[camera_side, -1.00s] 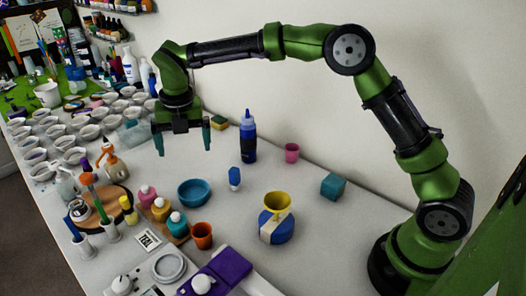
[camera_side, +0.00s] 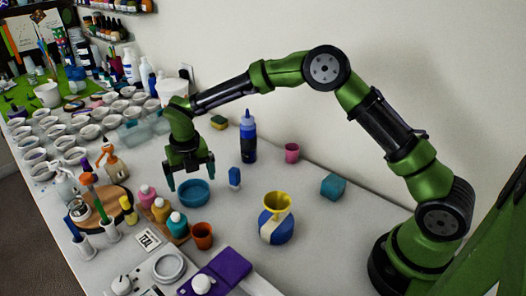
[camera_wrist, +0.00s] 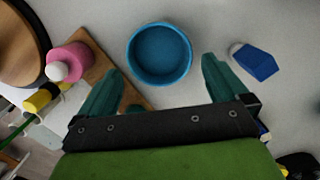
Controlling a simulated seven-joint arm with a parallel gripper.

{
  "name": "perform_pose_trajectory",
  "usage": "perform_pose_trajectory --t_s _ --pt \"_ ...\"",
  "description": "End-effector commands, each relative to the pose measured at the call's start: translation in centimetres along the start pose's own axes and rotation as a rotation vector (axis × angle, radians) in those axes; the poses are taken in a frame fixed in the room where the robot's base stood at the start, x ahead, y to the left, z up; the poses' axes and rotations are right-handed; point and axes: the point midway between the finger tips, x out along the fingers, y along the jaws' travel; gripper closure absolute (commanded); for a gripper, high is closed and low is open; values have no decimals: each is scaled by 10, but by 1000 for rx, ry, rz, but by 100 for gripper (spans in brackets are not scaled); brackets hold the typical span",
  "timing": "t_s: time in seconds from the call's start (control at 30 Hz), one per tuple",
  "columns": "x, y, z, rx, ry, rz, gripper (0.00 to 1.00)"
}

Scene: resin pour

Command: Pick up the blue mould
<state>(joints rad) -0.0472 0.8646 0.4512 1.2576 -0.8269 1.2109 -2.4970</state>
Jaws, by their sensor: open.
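The blue mould is a round, shallow, open dish (camera_side: 195,194) on the white table in the side view. It looks empty. In the wrist view the blue mould (camera_wrist: 160,78) lies at the top centre, between and just beyond the fingertips. My gripper (camera_side: 191,180) is open and empty, pointing down over the mould's far side. In the wrist view its two teal fingers (camera_wrist: 161,72) are spread wider than the mould. They appear above the table; I cannot tell how high.
An orange cup (camera_side: 202,236) is in front, and a tall blue bottle (camera_side: 248,138) behind.

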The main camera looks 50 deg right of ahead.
Motion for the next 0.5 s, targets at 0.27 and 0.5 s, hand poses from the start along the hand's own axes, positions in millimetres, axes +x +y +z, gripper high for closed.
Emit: perform_pose_trajectory --t_s 0.27,0.5 --pt "41 1 -1 0 3 -2 0" --pt "49 1 0 0 0 0 0"
